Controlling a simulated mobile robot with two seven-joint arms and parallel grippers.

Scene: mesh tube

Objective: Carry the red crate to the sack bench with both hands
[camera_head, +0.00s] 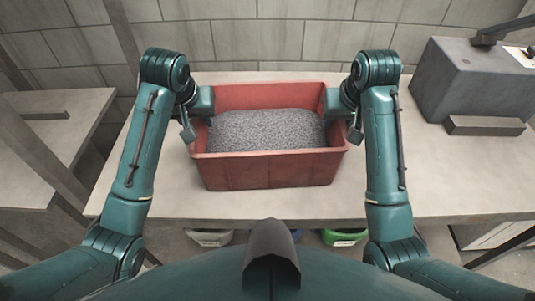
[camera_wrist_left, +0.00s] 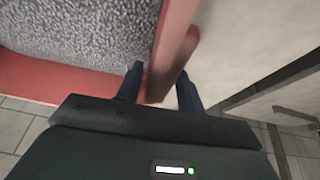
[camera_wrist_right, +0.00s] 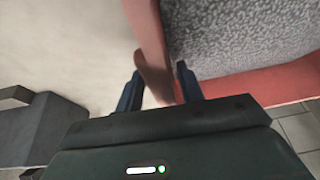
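The red crate (camera_head: 270,171) stands upright on a pale bench top (camera_head: 460,175), filled with grey granules (camera_head: 265,130). My left gripper (camera_head: 205,118) is at the crate's left side and my right gripper (camera_head: 337,118) at its right side. In the left wrist view, the fingers (camera_wrist_left: 160,85) stand apart on either side of the red side wall (camera_wrist_left: 172,45). In the right wrist view, the fingers (camera_wrist_right: 158,88) likewise straddle the opposite wall (camera_wrist_right: 150,45). Whether either pair presses on the wall is unclear.
A grey box-like machine (camera_head: 475,80) stands at the right of the bench, with a small grey block (camera_head: 485,125) before it. Another table (camera_head: 50,130) stands at the left across a gap. A tiled wall (camera_head: 270,38) is behind. A white bin (camera_head: 208,238) and a green bin (camera_head: 343,237) show below.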

